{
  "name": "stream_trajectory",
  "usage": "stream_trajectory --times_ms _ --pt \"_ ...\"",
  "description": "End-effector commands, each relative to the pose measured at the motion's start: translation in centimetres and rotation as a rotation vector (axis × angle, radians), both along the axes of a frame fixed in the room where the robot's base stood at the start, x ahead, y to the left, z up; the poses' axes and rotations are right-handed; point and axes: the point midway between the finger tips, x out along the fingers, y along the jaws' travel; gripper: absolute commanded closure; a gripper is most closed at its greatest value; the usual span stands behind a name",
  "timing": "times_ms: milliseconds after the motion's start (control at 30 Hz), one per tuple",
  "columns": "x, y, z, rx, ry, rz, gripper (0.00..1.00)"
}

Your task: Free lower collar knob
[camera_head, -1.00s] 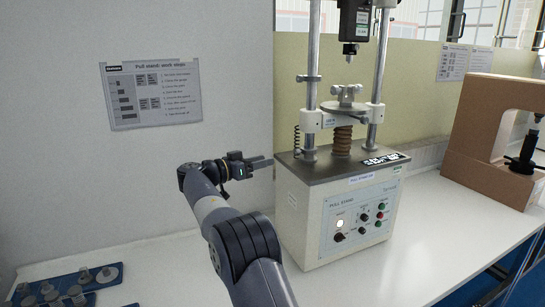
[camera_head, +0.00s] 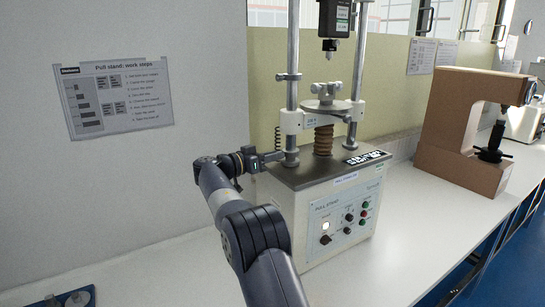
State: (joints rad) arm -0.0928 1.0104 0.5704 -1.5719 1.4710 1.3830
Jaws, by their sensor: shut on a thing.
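The pull stand (camera_head: 335,215) has two upright steel columns. A small lower collar (camera_head: 291,158) sits at the foot of its left column, just above the grey top plate. An upper collar (camera_head: 289,77) is higher on the same column. My gripper (camera_head: 280,156) reaches in from the left, its fingers level with the lower collar and at its left side. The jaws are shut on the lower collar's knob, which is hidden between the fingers.
A spring (camera_head: 277,138) hangs just above my fingers, beside the left column. The crosshead (camera_head: 320,117) spans both columns. A brown tester (camera_head: 465,130) stands to the right. White bench top (camera_head: 385,265) is clear in front. A work-steps sheet (camera_head: 115,95) hangs on the wall.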

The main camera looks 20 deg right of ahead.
Motion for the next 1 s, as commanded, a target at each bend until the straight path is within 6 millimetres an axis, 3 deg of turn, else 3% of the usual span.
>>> stream_trajectory --times_ms 100,533,1000 --pt "0.01 0.02 0.00 0.000 0.000 0.000 1.00" --pt "0.02 0.04 0.07 -0.015 0.077 0.001 1.00" --pt "0.08 0.08 0.20 -0.090 0.462 0.001 1.00"
